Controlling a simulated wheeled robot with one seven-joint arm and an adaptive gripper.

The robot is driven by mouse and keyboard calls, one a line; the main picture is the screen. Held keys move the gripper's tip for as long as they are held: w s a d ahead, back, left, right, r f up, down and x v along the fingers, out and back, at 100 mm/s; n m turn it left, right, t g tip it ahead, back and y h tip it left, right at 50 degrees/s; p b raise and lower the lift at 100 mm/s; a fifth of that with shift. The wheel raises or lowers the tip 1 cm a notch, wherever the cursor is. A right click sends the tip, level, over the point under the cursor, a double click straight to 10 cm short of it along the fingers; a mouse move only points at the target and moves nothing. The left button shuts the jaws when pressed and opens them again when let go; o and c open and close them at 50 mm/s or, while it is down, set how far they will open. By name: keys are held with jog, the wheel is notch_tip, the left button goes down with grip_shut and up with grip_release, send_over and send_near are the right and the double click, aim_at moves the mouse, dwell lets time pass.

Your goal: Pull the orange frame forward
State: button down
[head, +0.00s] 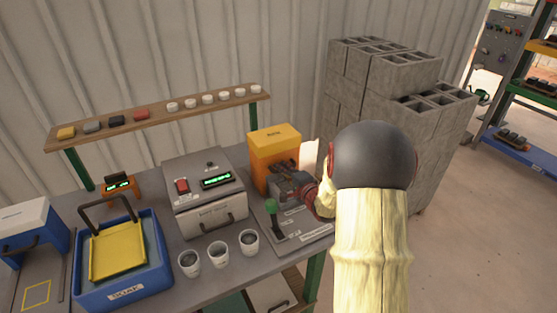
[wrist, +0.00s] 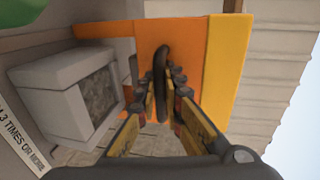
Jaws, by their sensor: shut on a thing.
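The orange frame (head: 272,145) stands at the right part of the workbench, upright, with a yellow-orange top. In the wrist view its orange face (wrist: 190,45) fills the upper middle, with a black upright handle (wrist: 161,75) on it. My gripper (wrist: 165,88) is shut on this black handle, one finger on each side. A grey block (wrist: 75,95) with a rough face sits left of the fingers in the wrist view.
A green-knobbed lever (head: 272,215) stands just left of my gripper. White cups (head: 219,253), a grey box with a display (head: 205,190) and a blue soak tub (head: 150,285) stand further left. Stacked concrete blocks (head: 350,90) rise behind.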

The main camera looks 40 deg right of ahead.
jog(key=f+p+v, duration=0.2)
jog(key=p+v, duration=0.1)
jog(key=v, duration=0.7)
jog(key=shift+f+p, duration=0.15)
jog(key=shift+p, duration=0.2)
jog(key=shift+s, duration=0.15)
jog(key=c, duration=2.3)
grip_release()
jog(key=shift+o, duration=0.4)
jog(key=shift+s, duration=0.15)
jog(key=v, duration=1.2)
